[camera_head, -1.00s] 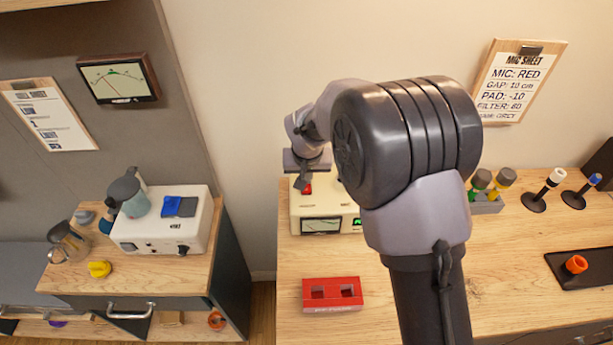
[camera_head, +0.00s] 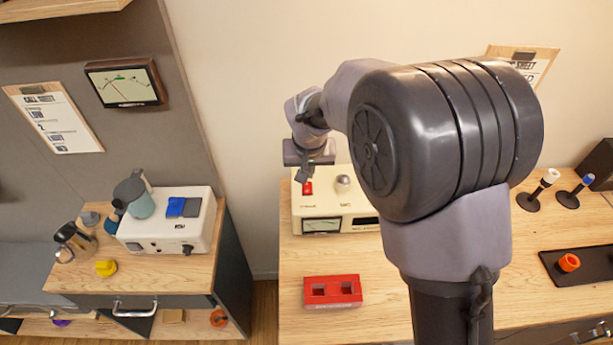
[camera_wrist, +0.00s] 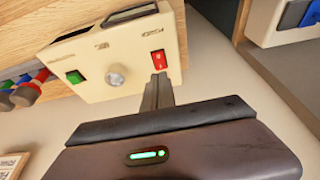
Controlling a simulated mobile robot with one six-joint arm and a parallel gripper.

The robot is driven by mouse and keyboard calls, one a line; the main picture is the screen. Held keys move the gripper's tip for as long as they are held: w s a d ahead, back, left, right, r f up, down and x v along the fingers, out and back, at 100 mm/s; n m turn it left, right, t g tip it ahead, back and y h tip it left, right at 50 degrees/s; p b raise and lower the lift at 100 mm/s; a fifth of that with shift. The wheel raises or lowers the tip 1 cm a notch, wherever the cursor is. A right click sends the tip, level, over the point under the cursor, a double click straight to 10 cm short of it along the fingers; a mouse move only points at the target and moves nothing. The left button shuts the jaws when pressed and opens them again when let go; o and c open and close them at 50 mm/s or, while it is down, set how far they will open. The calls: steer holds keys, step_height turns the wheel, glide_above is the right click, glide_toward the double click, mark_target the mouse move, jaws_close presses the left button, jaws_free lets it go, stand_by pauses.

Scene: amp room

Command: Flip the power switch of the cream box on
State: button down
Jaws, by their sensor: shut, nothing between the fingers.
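The cream box (camera_head: 340,208) stands on the right wooden desk, partly hidden by my arm. In the head view its top has a red switch (camera_head: 308,188) and a silver knob (camera_head: 343,183). The wrist view shows the red switch (camera_wrist: 158,60), the knob (camera_wrist: 115,76) and a green switch (camera_wrist: 76,77) in a row. My gripper (camera_head: 303,178) is shut and empty, its fingers pointing at the red switch. In the wrist view the fingertips (camera_wrist: 159,80) are right at its near edge; I cannot tell whether they touch, or which way the rocker is tilted.
A white box (camera_head: 167,226) with a blue switch stands on the left cabinet, across a gap. A wall meter (camera_head: 125,83) hangs above. An orange ring (camera_head: 568,263) sits on a black tray at right.

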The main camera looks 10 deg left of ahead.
mark_target(307, 185)
steer(key=v, duration=0.6)
steer(key=shift+r+p, duration=0.3)
steer(key=shift+p, duration=0.15)
steer(key=shift+w, duration=0.1)
steer(key=x, duration=0.4)
steer(key=b+x, duration=0.1)
steer(key=x, duration=0.4)
steer(key=w+x, duration=0.1)
steer(key=x, duration=0.3)
steer(key=shift+a+b, duration=0.15)
steer(key=shift+b, duration=0.2)
steer(key=shift+f, duration=0.35)
